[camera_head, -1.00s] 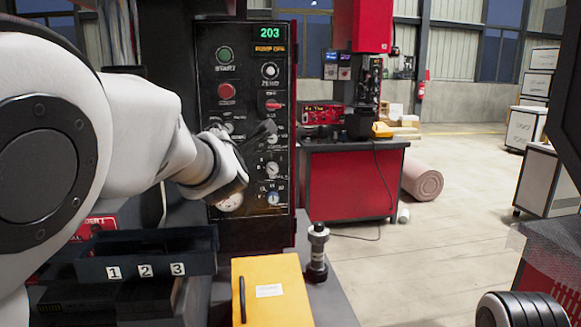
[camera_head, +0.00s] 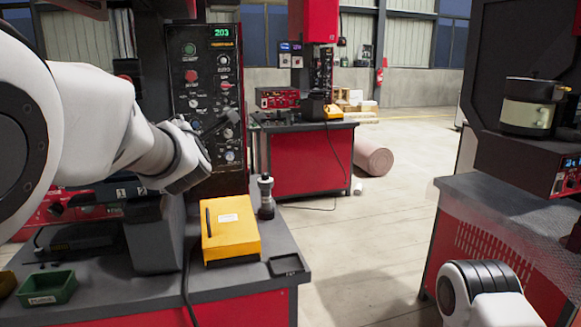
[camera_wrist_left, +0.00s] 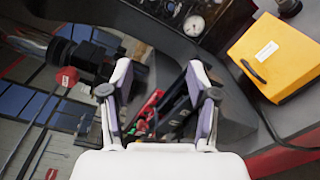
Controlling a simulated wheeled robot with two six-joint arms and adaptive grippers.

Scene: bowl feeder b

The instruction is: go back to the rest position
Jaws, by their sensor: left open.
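My left arm (camera_head: 95,125) comes in from the left and reaches across the front of the black control panel (camera_head: 210,75). A white link of my right arm (camera_head: 485,295) shows at the bottom right. The right gripper is out of view.
A yellow box (camera_head: 228,240) and a dark upright cylinder (camera_head: 265,198) stand on the near bench. A green tray (camera_head: 47,289) sits at its left. A machine with a pot-like bowl (camera_head: 530,108) stands on the right bench.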

